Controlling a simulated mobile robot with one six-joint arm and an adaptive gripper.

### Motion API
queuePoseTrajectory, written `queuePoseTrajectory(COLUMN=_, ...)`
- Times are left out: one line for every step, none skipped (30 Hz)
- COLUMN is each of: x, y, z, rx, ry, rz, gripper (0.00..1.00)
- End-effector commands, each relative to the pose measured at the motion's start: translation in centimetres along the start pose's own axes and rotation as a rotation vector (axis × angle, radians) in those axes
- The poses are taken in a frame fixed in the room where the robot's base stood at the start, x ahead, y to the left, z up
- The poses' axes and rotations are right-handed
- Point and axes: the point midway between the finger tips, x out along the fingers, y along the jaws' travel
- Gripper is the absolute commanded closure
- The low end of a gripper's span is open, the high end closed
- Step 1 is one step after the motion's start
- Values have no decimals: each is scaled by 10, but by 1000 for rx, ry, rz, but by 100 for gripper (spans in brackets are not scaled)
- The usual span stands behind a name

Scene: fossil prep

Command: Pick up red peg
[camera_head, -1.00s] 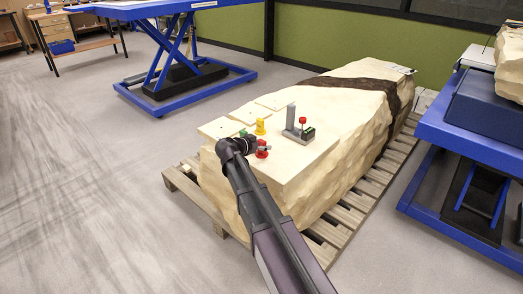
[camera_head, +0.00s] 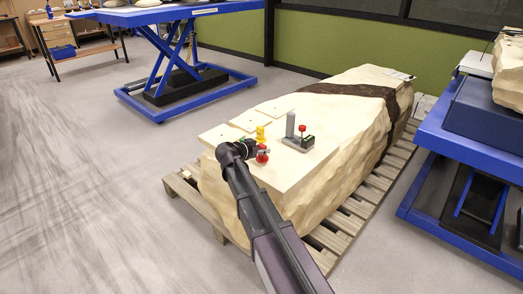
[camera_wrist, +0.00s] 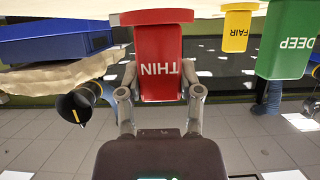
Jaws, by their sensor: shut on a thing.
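The red peg (camera_wrist: 160,55), lettered THIN, is between the two fingers of my gripper (camera_wrist: 163,92) in the wrist view, where the picture is upside down. The fingers are shut on its sides. In the head view the red peg (camera_head: 262,155) shows at the front of the pale stone block's flat top, just right of my gripper (camera_head: 254,149). I cannot tell whether its lower end still touches the block.
A yellow peg (camera_wrist: 236,30), lettered FAIR, and a green peg (camera_wrist: 285,42), lettered DEEP, stand close by. A grey stand with a red knob (camera_head: 302,127) sits on the stone block (camera_head: 340,115), which lies on a wooden pallet (camera_head: 352,213). Blue lift tables flank it.

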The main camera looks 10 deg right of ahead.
Motion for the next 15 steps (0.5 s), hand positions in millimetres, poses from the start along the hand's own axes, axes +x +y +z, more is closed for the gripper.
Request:
queuePoseTrajectory(x=-3, y=0, z=-8, rx=0, ry=0, rz=0, gripper=100)
queuePoseTrajectory(x=-4, y=0, z=-11, rx=0, ry=0, rz=0, gripper=100)
queuePoseTrajectory(x=-6, y=0, z=-14, rx=0, ry=0, rz=0, gripper=100)
queuePoseTrajectory(x=-7, y=0, z=-17, rx=0, ry=0, rz=0, gripper=100)
queuePoseTrajectory(x=-8, y=0, z=-20, rx=0, ry=0, rz=0, gripper=100)
queuePoseTrajectory(x=-10, y=0, z=-23, rx=0, ry=0, rz=0, gripper=100)
queuePoseTrajectory(x=-16, y=10, z=-16, rx=-1, ry=0, rz=-1, gripper=100)
queuePoseTrajectory(x=-22, y=16, z=-14, rx=-1, ry=0, rz=-1, gripper=100)
queuePoseTrajectory(x=-28, y=24, z=-12, rx=-1, ry=0, rz=-2, gripper=100)
queuePoseTrajectory(x=-33, y=29, z=-10, rx=-1, ry=0, rz=-2, gripper=100)
queuePoseTrajectory(x=-38, y=34, z=-9, rx=-1, ry=0, rz=-2, gripper=100)
queuePoseTrajectory(x=-44, y=41, z=-7, rx=-1, ry=0, rz=-1, gripper=100)
queuePoseTrajectory(x=-49, y=46, z=-6, rx=-1, ry=0, rz=-1, gripper=100)
queuePoseTrajectory(x=-54, y=51, z=-5, rx=-1, ry=0, rz=-1, gripper=100)
queuePoseTrajectory(x=-61, y=57, z=-3, rx=-1, ry=0, rz=-1, gripper=100)
